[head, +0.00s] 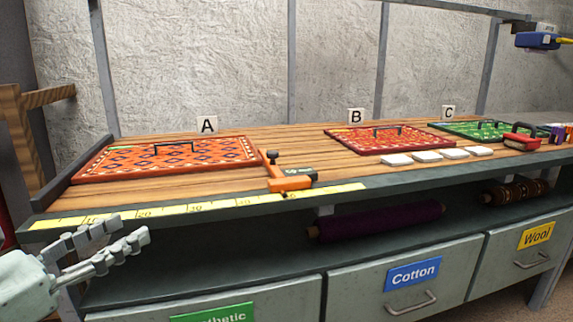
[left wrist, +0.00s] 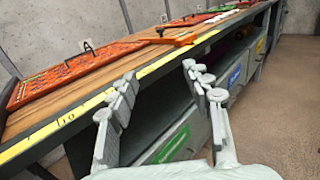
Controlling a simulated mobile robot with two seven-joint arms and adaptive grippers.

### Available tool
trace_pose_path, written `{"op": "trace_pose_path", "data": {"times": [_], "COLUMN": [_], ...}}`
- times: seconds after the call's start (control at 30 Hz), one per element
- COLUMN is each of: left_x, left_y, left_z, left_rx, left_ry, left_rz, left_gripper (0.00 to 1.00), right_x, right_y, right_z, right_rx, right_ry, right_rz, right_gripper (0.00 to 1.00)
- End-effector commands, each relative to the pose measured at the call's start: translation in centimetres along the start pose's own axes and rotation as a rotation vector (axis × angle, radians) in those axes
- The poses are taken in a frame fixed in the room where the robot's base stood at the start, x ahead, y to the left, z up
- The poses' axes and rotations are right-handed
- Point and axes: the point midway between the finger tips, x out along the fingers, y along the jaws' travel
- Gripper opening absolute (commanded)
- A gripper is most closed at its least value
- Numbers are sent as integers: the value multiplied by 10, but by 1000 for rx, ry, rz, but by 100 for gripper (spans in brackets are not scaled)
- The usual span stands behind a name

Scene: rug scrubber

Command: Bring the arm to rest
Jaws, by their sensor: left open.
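My left gripper (head: 138,240) comes in at the lower left of the head view, in front of the workbench (head: 300,217). Its fingers are spread and nothing is between them. In the left wrist view the open fingers (left wrist: 160,85) show in front of the bench's front edge, with the lower shelf behind them. The fingers look apart from the bench. My right gripper is not in either view.
On the bench lie an orange rug panel (head: 200,165) by sign A, a red one (head: 365,142) by sign B and a green one (head: 470,130) by sign C. An orange clamp (head: 290,182) sits at the front edge. Drawers (head: 405,285) are below.

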Motion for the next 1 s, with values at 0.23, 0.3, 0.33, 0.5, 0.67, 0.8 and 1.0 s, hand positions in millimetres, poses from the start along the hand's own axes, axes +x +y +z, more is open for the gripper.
{"op": "trace_pose_path", "data": {"times": [0.23, 0.3, 0.33, 0.5, 0.67, 0.8, 1.0], "left_x": [37, 47, 51, 72, 73, 42, -33], "left_y": [1, 4, 6, 26, 59, 74, 48], "left_z": [-10, -15, -18, -51, -128, -227, -359], "left_rx": [-333, -447, -499, -887, -1386, -1797, -2200], "left_ry": [-89, -116, -128, -207, -301, -385, -493], "left_rz": [38, 64, 76, 209, 478, 812, 1308], "left_gripper": [50, 50, 50, 50, 50, 50, 50], "right_x": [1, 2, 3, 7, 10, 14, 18], "right_y": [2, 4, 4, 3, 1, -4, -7], "right_z": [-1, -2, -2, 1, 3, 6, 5], "right_rx": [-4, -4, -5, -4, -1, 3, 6], "right_ry": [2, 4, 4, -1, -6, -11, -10], "right_rz": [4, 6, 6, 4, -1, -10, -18], "right_gripper": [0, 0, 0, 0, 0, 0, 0]}}
